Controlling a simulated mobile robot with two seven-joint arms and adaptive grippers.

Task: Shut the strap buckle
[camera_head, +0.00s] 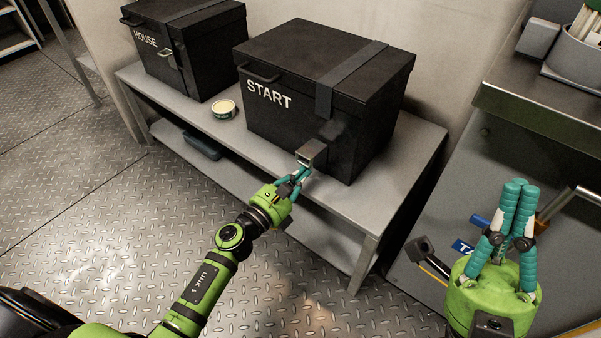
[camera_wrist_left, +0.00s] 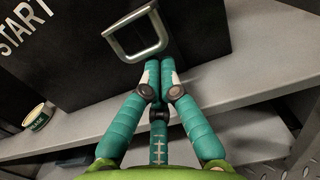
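The black box marked START (camera_head: 300,110) stands on a grey bench with its lid down and a dark strap (camera_head: 350,75) over the lid. The metal strap buckle (camera_head: 311,153) sticks out from the front of the box at the strap's lower end. In the left wrist view the buckle (camera_wrist_left: 139,37) is a square metal loop, tilted out from the box front. My left gripper (camera_head: 299,176) is just below the buckle, its teal fingertips close together; whether they touch the loop is unclear. My right gripper (camera_head: 520,186) points up at the right, fingers together and empty.
The grey bench (camera_head: 410,160) carries a second black box marked HOUSE (camera_head: 190,50) and a small round tin (camera_head: 224,109). A dark tray (camera_head: 203,143) lies on the shelf below. A metal counter (camera_head: 540,120) stands at the right.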

